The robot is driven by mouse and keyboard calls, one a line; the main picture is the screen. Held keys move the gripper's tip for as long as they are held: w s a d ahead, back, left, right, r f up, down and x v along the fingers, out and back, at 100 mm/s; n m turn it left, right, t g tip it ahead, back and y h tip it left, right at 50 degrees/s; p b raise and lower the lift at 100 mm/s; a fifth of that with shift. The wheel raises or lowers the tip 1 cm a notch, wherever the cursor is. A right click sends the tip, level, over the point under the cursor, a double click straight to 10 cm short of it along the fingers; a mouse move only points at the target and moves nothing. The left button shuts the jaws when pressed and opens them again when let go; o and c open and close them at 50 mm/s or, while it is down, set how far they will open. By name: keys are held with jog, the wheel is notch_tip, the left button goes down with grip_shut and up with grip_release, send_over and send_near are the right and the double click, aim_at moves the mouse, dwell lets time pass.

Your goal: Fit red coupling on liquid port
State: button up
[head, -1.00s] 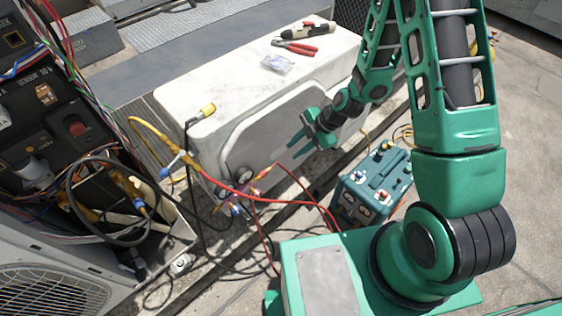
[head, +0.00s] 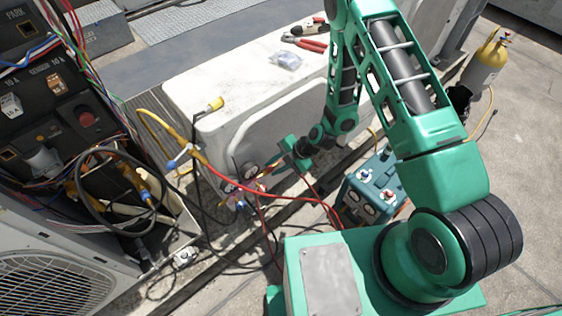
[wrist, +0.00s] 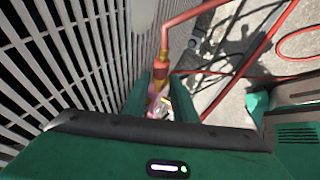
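My gripper (head: 290,156) is low at the front face of the white condenser (head: 225,118), beside the gauges and hoses. In the wrist view its green fingers (wrist: 162,100) stand apart, with a gap between them. A red hose (wrist: 222,65) bends down into a brass and orange-red end, the red coupling (wrist: 158,72), which lies in line with this gap. I cannot tell whether the fingers touch it. In the head view the coupling is small and partly lost among the hoses by the gripper. I cannot make out the liquid port.
A teal case (head: 368,192) stands right of the gripper. Red pliers (head: 306,43) and a clear bag (head: 286,61) lie on top. An open electrical panel (head: 60,110) is at the left.

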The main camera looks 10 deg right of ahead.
aim_at(270, 168)
jog(key=shift+x, duration=1.45)
grip_shut()
